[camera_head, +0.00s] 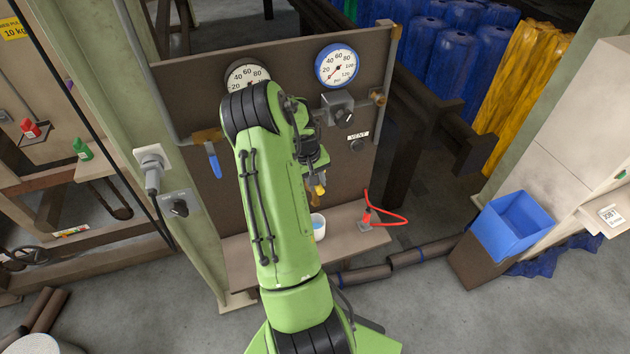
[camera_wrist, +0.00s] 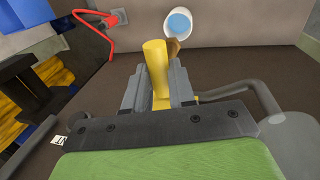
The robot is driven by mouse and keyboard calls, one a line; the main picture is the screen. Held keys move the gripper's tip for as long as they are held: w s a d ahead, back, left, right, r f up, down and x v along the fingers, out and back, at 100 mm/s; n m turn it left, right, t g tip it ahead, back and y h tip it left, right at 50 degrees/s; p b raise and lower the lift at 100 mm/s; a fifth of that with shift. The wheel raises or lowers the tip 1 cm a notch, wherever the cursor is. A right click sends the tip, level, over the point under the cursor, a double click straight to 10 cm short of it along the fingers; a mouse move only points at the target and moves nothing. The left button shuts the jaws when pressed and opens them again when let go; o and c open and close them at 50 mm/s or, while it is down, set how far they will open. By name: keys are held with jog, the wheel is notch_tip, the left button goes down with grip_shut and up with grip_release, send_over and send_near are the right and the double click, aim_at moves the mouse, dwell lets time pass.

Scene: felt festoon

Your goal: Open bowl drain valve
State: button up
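A yellow valve handle (camera_wrist: 155,62) stands between my two fingers in the wrist view. My gripper (camera_wrist: 157,80) appears shut on it, with a finger close against each side; the contact itself is partly hidden. In the head view my gripper (camera_head: 312,158) is in front of the brown panel, and the yellow handle (camera_head: 319,190) shows just below it, pointing down. A white cup (camera_head: 318,226) with blue liquid stands on the shelf below; it also shows in the wrist view (camera_wrist: 181,22). The bowl itself I cannot make out, and my arm hides part of the panel.
The brown panel (camera_head: 350,200) carries two gauges (camera_head: 338,66) (camera_head: 246,77), a blue lever (camera_head: 214,162) and a "VENT" knob (camera_head: 357,144). A red lockout with a cable (camera_head: 367,215) lies on the shelf (camera_head: 345,240) right of the cup. A blue bin (camera_head: 517,225) stands at right.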

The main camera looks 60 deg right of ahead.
jog(key=o, duration=0.4)
jog(key=r, duration=0.5)
jog(key=w+a+r, duration=0.1)
jog(key=r, duration=0.4)
jog(key=w+a+r, duration=0.1)
jog(key=r, duration=0.4)
jog(key=shift+a+r, duration=0.1)
jog(key=shift+r, duration=0.15)
jog(key=shift+w, duration=0.1)
